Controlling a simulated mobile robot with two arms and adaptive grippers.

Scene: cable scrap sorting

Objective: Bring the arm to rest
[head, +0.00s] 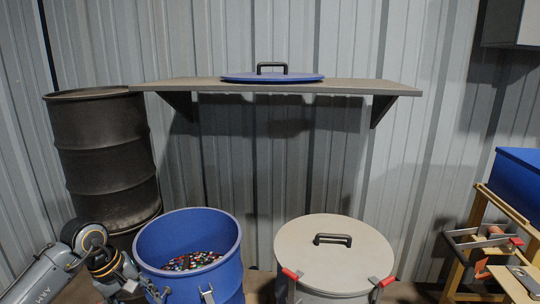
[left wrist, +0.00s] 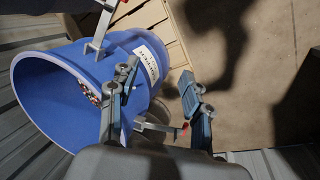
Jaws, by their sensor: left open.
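My left arm comes in at the lower left of the head view, its wrist beside the left side of an open blue drum (head: 165,228). My left gripper (left wrist: 160,84) shows in the left wrist view with its two fingers apart and nothing between them. The blue drum also shows there (left wrist: 60,75), behind and left of the fingers; I cannot tell whether they touch it. Small multicoloured scrap (head: 192,261) lies inside the drum. My right gripper is not in view.
A blue lid (head: 290,77) lies on a wall shelf (head: 370,86). A closed beige-lidded drum (head: 300,250) stands right of the blue one. A dark barrel (head: 100,145) stands behind left. A wooden stand (head: 458,275) with a blue bin (head: 520,178) is at right.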

